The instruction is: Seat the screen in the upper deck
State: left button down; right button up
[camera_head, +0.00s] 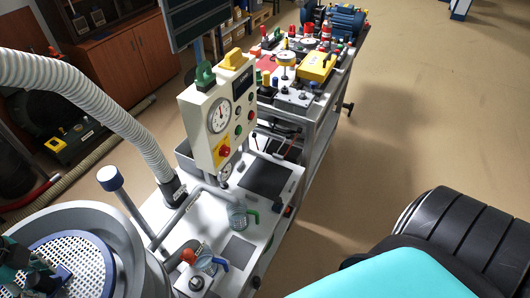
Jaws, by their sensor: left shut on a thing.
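The screen (88,251) is a round perforated plate, pale with a dark blue rim, at the lower left of the head view. It lies within the outline of the grey round upper deck (119,238), whose wall curves around its far and right sides. I cannot tell whether the screen rests in the deck or hovers slightly above it. My left gripper (50,276), dark with teal parts, is over the screen's left part and shut on it, near a blue block on its face. The fingertips are partly hidden and the frame edge cuts off the screen's near side. My right gripper is not in view.
A white ribbed hose (103,99) arches down beside the deck. Open floor (420,110) lies beyond.

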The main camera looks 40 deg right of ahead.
aim_at(53, 290)
pick_arm(q)
jog(key=shift+f, duration=0.85)
jog(key=shift+f+b, duration=0.75)
jog(key=shift+f, duration=1.2)
jog(key=c, duration=0.8)
grip_release()
jog(key=shift+c, duration=0.4)
jog(key=shift+c, duration=1.1)
